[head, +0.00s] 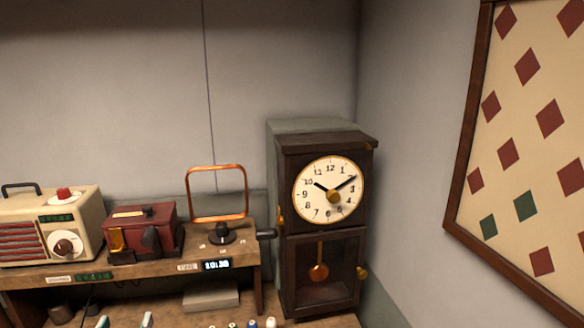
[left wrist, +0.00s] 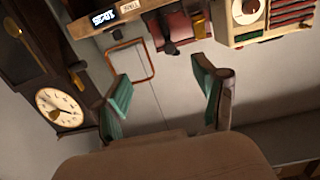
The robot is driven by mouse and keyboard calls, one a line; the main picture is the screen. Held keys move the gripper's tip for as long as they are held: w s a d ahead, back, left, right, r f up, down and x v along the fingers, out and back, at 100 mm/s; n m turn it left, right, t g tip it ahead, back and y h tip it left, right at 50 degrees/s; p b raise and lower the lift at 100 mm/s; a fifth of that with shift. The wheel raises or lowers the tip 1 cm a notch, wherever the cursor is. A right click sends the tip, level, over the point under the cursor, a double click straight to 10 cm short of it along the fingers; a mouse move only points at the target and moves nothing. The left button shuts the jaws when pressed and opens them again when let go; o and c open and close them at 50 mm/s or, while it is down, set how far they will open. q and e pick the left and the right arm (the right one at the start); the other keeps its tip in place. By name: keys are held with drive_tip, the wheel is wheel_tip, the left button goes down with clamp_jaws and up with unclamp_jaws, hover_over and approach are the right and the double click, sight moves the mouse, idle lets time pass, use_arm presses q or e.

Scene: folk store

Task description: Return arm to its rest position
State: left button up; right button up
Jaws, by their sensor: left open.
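My left gripper (head: 125,321) shows only by its two teal fingertips at the bottom edge of the head view, left of the middle. In the left wrist view my left gripper (left wrist: 161,78) has its teal-padded fingers spread wide, with nothing between them. That view is turned over, with the shelf at the top. The rest of my left arm is hidden below the head view. My right gripper is in neither view.
A wooden shelf (head: 137,277) holds a cream radio (head: 88,212), a dark red box (head: 165,215) and a copper square frame (head: 246,190). A dark pendulum clock (head: 290,262) stands right of it by the wall corner. Small items (head: 252,324) line the bottom edge.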

use_arm(q)
drive_tip(key=s+d+f+m+g+h, duration=0.1)
drive_tip(key=s+d+f+g, duration=0.25)
drive_tip(key=s+f, duration=0.45)
drive_tip(key=s+d+f+m+g+h, duration=0.1)
drive_tip(key=s+d+f+m+g, duration=0.15)
drive_tip(key=s+f+g, duration=0.35)
drive_tip(key=s+d+f+m+g+h, duration=0.1)
drive_tip(key=s+d+f+g, duration=0.3)
drive_tip(key=s+f, duration=0.5)
wheel_tip(320, 180, down, 30)
drive_tip(key=r+b, duration=0.1)
drive_tip(key=b, duration=0.6)
drive_tip(key=s+a+f+b, duration=0.1)
drive_tip(key=s+f+b, duration=0.1)
drive_tip(key=s+f, duration=0.3)
drive_tip(key=s+a+f+g+b, duration=0.1)
drive_tip(key=s+f+b, duration=0.2)
drive_tip(key=f, duration=0.9)
drive_tip(key=s+a+f+g+b, duration=0.1)
drive_tip(key=s+f+b, duration=0.1)
drive_tip(key=s+f, duration=0.7)
drive_tip(key=shift+f, duration=0.25)
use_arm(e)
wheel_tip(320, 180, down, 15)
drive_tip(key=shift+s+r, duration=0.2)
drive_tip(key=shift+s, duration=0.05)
